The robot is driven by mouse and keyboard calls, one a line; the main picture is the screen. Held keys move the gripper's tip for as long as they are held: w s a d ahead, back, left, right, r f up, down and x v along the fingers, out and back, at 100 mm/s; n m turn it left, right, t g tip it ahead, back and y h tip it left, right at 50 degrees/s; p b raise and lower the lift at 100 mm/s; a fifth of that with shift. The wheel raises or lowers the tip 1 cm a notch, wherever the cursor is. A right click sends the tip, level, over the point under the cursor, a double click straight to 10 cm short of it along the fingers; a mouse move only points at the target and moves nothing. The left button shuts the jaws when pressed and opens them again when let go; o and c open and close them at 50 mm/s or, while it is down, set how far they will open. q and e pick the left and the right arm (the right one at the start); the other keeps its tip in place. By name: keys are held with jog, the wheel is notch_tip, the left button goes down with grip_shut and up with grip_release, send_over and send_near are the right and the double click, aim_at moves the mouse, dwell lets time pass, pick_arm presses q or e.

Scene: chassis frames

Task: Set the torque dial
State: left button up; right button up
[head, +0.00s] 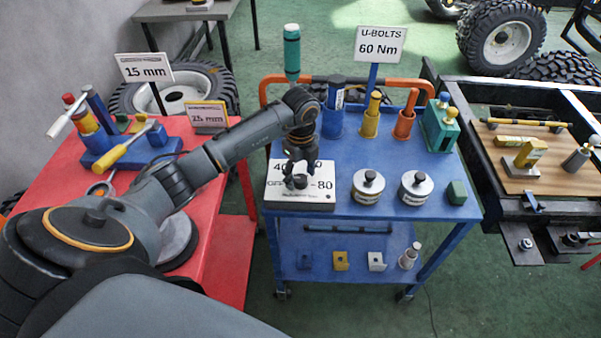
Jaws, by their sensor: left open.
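The torque dial is a white box (272,193) with a black knob (297,183) on the near left of the blue cart. Its face reads 40, 80 and part of OFF; my gripper hides the rest. My left gripper (301,168) points down over the knob, open. I cannot tell whether its fingers touch the knob, or where the knob points. A sign (380,45) on the cart reads "U-BOLTS 60 Nm". My right gripper is not in view.
Two round metal weights (368,187) and a green block (457,192) stand right of the dial. Coloured cylinders (371,115) and a green holder (439,128) stand behind. A red table (225,240) is left; a dark chassis frame (515,205) is right.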

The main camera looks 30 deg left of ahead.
pick_arm(q)
jog(key=shift+f, duration=0.1)
jog(key=shift+c, duration=0.7)
jog(key=c, duration=1)
jog(key=shift+c, duration=0.2)
